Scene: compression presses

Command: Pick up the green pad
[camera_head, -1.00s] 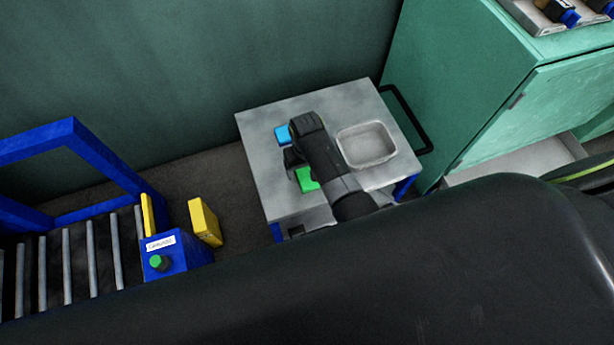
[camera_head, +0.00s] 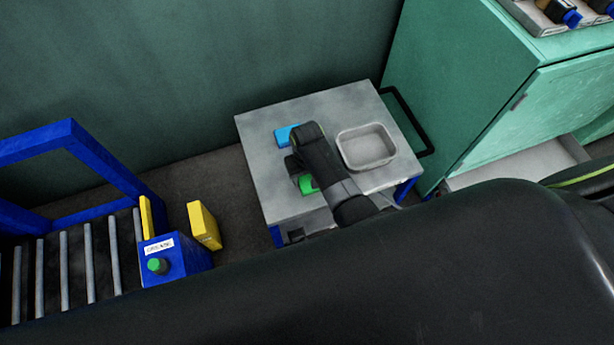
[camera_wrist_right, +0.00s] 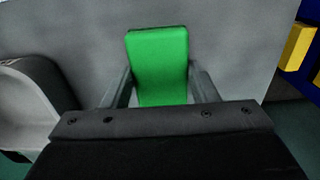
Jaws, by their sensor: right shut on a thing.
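The green pad (camera_head: 308,184) is on the grey trolley top, mostly hidden under my right arm in the head view. In the right wrist view the green pad (camera_wrist_right: 158,62) lies between the two fingers of my right gripper (camera_wrist_right: 161,84). The fingers are closed on its two long sides, and its far end sticks out past them. Whether the pad still touches the trolley top I cannot tell. My right gripper (camera_head: 297,173) reaches down over the trolley in the head view. My left gripper is not in view.
A blue pad (camera_head: 287,136) lies behind my right gripper. A grey tray (camera_head: 366,147) sits to the right on the trolley (camera_head: 262,158). A green cabinet (camera_head: 470,90) stands at right. A roller conveyor (camera_head: 75,255) with a blue frame and yellow blocks (camera_head: 204,225) is at left.

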